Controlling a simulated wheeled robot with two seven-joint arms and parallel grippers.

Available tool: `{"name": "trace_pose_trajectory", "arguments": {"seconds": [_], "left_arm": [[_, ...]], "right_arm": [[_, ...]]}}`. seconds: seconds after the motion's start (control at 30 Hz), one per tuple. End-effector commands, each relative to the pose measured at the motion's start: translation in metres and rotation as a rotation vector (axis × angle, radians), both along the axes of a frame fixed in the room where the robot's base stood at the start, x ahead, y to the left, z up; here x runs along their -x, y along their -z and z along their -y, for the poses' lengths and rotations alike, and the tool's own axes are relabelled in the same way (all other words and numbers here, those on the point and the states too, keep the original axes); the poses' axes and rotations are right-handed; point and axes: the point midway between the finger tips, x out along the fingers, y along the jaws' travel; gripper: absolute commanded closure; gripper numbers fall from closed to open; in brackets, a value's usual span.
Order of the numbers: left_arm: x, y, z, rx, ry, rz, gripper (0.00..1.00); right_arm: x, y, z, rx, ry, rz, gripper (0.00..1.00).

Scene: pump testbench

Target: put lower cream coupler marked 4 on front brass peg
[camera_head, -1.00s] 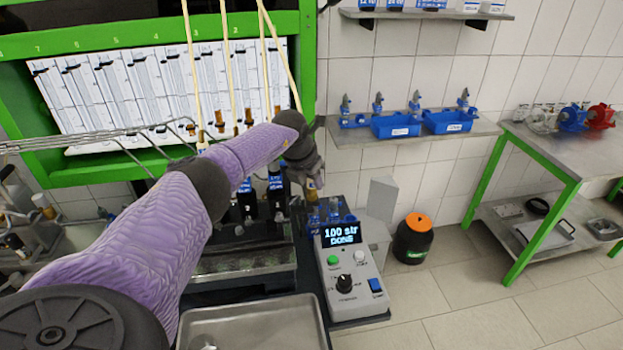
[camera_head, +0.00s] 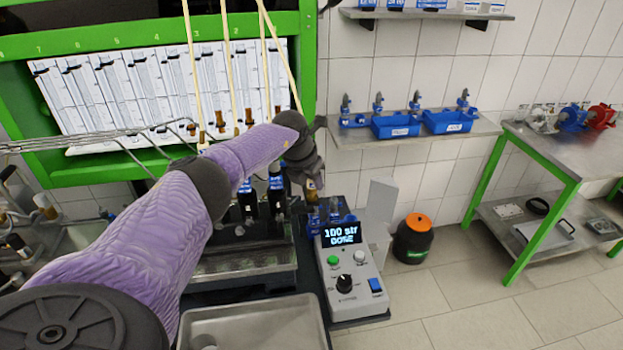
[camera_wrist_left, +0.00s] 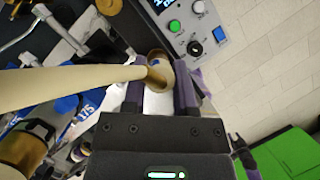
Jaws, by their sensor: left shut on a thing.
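My left gripper (camera_head: 311,186) is at the back left of the control box in the head view. In the left wrist view its two dark fingers (camera_wrist_left: 160,88) are shut on the cream coupler (camera_wrist_left: 157,72), which has a brass-coloured ring end. A thick cream hose (camera_wrist_left: 75,86) runs from it to the left. In the head view only a small brass-coloured bit of the coupler (camera_head: 311,187) shows below the fingers, above blue fittings (camera_head: 328,216). I cannot make out the number 4 or the front brass peg.
The grey control box (camera_head: 348,268) with a lit display stands just in front of the gripper. Dark blocks with blue labels (camera_head: 276,187) stand close on its left. A metal tray (camera_head: 255,318) lies in front. An orange-lidded black canister (camera_head: 414,240) stands on the floor at right.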

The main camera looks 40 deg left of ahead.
Motion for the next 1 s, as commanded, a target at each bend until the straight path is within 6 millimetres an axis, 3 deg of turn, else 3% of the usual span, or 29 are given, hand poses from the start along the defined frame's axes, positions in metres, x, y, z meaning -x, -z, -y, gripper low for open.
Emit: {"name": "trace_pose_trajectory", "arguments": {"seconds": [0.73,0.77,0.8,1.0], "left_arm": [[0.000,0.012,0.000,0.000,0.000,0.000,1.00],[0.000,0.011,0.000,0.000,0.000,0.000,0.59],[0.000,0.011,0.000,0.000,0.000,0.000,0.51],[0.000,0.010,0.000,0.000,0.000,0.000,0.51]], "right_arm": [[0.000,0.010,0.000,-0.001,0.000,-0.001,0.41],[0.000,0.009,0.000,-0.001,0.000,-0.001,0.41],[0.000,0.009,0.000,-0.001,0.000,-0.001,0.41],[0.000,0.008,0.000,-0.001,0.000,-0.001,0.41]]}}
